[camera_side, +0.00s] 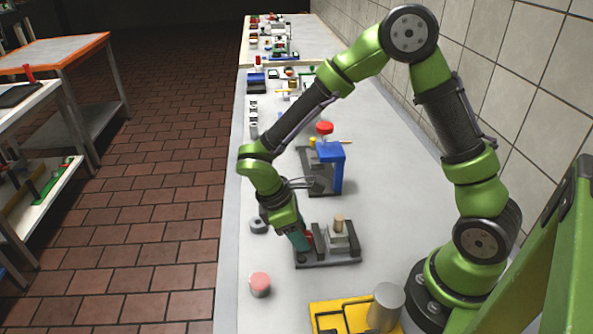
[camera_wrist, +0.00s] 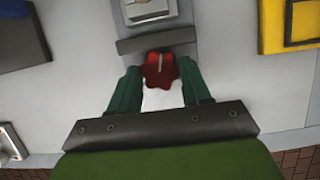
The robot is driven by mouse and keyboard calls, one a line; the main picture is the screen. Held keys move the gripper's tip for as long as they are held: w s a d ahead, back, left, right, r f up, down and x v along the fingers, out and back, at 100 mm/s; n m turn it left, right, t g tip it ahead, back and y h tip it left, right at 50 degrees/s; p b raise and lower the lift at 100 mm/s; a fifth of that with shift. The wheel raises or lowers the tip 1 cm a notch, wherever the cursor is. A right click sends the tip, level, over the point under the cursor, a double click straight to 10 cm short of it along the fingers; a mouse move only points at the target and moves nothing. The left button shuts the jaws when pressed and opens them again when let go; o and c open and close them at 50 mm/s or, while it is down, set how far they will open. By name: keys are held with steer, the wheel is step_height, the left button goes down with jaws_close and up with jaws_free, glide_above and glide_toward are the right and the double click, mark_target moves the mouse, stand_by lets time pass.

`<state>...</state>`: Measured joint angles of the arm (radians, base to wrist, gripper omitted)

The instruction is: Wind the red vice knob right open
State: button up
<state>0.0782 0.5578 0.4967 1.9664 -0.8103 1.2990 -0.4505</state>
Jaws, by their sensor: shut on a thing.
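The red vice knob (camera_wrist: 160,68) is a lobed knob with a pale line on top, in the wrist view. It sits at the near end of the grey vice (camera_wrist: 156,40). My gripper (camera_wrist: 161,84) has one green finger on each side of the knob and is shut on it. In the side view my gripper (camera_side: 303,242) reaches down to the left end of the vice (camera_side: 328,262), and the knob (camera_side: 309,237) shows only in part beside the fingers. A tan cylinder (camera_side: 339,223) stands on the vice.
A yellow tray (camera_side: 325,316) lies in front. A blue press with a red top (camera_side: 332,167) stands behind the vice.

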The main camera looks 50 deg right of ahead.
steer(key=shift+n+t, duration=0.4)
steer(key=shift+n, duration=0.7)
steer(key=o, duration=1.1)
steer(key=shift+c, duration=0.2)
steer(key=shift+h, duration=0.3)
steer(key=v, duration=1.7)
